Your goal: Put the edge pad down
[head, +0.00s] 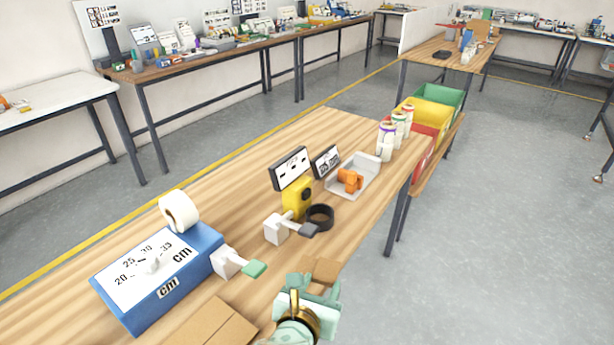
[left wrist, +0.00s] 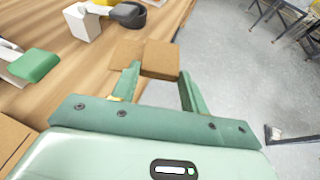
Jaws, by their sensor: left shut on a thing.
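The edge pad (head: 323,268) is a small brown piece at the front edge of the wooden table (head: 345,125). My left gripper (head: 312,280) is shut on it, with one finger on each side. In the left wrist view the edge pad (left wrist: 161,59) shows between and just beyond the fingertips (left wrist: 157,82). A second brown patch (left wrist: 127,53) shows directly left of it; I cannot tell whether it is part of the pad or a separate piece. I cannot tell whether the pad touches the table. My right gripper is not in view.
A larger brown sheet (head: 210,324) lies to the left. A blue box (head: 165,290) with a scale stands beyond it, with a green-tipped white block (head: 228,262) beside it. A white block with dark lever (head: 280,229) and a black ring (head: 320,216) are farther back. Floor lies to the right.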

